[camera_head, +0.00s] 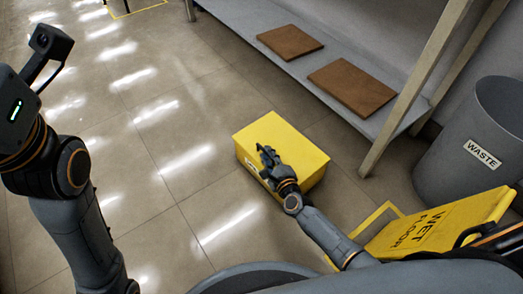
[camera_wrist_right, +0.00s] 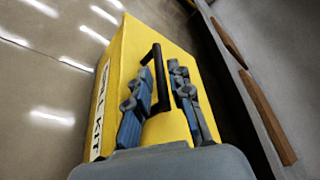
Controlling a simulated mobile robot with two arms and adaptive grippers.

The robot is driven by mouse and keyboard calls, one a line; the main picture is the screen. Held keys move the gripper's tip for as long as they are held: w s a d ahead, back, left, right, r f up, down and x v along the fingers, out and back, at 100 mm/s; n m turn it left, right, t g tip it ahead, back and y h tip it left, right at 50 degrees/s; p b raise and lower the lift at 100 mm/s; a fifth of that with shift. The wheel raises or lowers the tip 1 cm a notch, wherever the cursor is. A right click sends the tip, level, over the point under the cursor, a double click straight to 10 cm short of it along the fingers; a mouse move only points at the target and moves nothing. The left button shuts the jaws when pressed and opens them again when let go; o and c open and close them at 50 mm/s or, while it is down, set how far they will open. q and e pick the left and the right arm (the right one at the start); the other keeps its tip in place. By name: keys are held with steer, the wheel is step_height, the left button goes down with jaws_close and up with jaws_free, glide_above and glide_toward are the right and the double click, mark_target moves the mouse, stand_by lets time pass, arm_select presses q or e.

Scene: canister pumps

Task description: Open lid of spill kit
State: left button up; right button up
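The spill kit is a yellow box (camera_head: 300,152) on the floor, its lid down. It also shows in the right wrist view (camera_wrist_right: 128,58), with a white label reading "KIT" (camera_wrist_right: 97,125) on its side. A black handle (camera_wrist_right: 157,62) stands on its top. My right gripper (camera_head: 266,158) is over the box top. In the right wrist view its two fingers (camera_wrist_right: 163,88) are apart, one on each side of the handle. I cannot tell whether they touch it. My left arm is at the left of the head view; its fingers are out of view.
A grey shelf (camera_head: 260,18) with two brown boards (camera_head: 352,87) stands behind the box. A grey waste bin (camera_head: 470,135) is at the right. A yellow wet floor sign (camera_head: 425,228) is close to my right arm. The tiled floor left of the box is clear.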

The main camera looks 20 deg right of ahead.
jaws_close()
stand_by(0.3)
